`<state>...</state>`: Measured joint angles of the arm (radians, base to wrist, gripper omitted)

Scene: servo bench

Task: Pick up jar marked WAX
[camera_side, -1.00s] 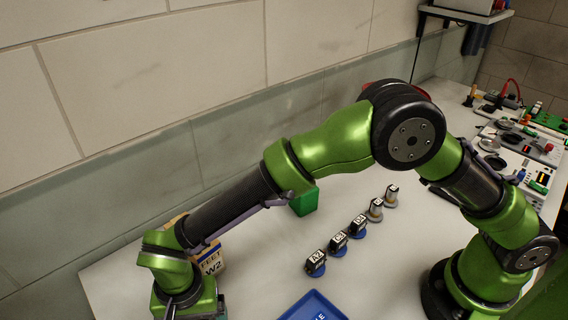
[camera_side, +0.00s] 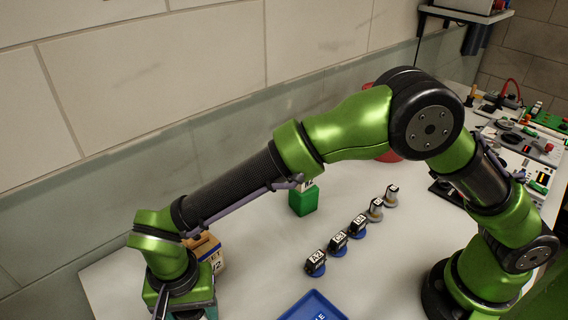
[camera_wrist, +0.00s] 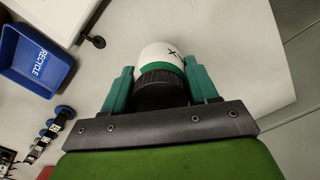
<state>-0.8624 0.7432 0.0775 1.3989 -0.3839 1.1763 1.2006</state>
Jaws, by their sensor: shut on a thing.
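My gripper (camera_wrist: 160,85) shows in the wrist view with its two teal fingers shut on a jar. The jar (camera_wrist: 160,50) has a white body with a green band and a dark ribbed lid facing the camera. Part of its marking shows, with an X readable; the rest is turned out of view. Whether the jar touches the table or is clear of it I cannot tell. In the side view my wrist is at the lower left, and the jar is not visible there.
A blue RECYCLE tray (camera_wrist: 38,58) stands left in the wrist view. In the side view, several small labelled parts (camera_side: 338,243) stand in a row, with a green block (camera_side: 303,202) behind them. A wooden labelled box (camera_side: 212,250) is close beside my wrist.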

